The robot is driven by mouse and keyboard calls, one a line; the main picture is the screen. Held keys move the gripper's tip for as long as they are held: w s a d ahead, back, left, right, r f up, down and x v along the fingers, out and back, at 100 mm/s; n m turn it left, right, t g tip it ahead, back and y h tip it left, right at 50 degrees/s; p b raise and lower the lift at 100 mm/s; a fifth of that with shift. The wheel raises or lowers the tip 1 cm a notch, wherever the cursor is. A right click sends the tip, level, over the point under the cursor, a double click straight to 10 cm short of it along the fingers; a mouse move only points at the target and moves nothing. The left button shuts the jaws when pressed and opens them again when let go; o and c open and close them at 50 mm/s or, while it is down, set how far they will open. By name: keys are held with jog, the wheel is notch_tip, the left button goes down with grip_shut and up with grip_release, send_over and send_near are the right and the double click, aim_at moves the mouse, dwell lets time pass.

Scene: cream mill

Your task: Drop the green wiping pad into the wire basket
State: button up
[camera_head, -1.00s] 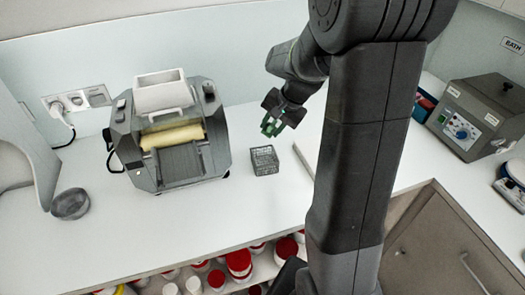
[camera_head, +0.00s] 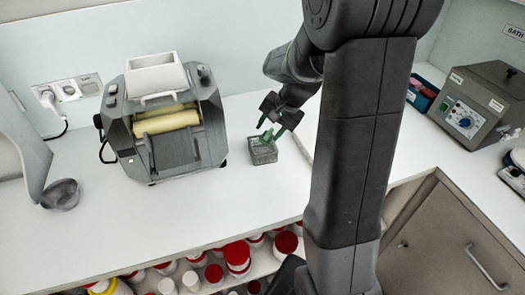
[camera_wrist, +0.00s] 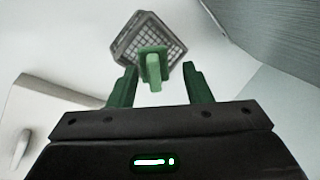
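The wire basket (camera_head: 262,157) is a small grey mesh box on the white counter, right of the mill. My gripper (camera_head: 272,128) is just above it. In the wrist view my gripper (camera_wrist: 160,84) is open, with its green fingers spread apart. The green wiping pad (camera_wrist: 153,65), with its lighter green grip part, lies beyond the fingertips, with clear gaps on both sides. It shows against the inside of the basket (camera_wrist: 128,38). In the head view the pad (camera_head: 267,136) is at the basket's rim; I cannot tell whether it rests there or is falling.
A grey mill (camera_head: 165,125) with yellow rollers and a white hopper stands left of the basket. A grey bowl (camera_head: 62,194) is at far left. A bath unit (camera_head: 477,105) stands at right. Red-lidded jars (camera_head: 237,256) fill the shelf below. The counter before the basket is clear.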

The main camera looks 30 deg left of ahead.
jog(key=shift+o, duration=0.9)
jog(key=b+v, duration=0.1)
jog(key=v, duration=1.2)
jog(key=shift+d+r, duration=0.2)
jog(key=shift+r, duration=0.15)
jog(key=p+x, duration=0.1)
jog(key=x, duration=1.2)
jog(key=shift+a+f, duration=0.2)
jog(key=shift+f, duration=0.15)
jog(key=shift+r+p, duration=1.45)
jog(key=shift+r, duration=0.5)
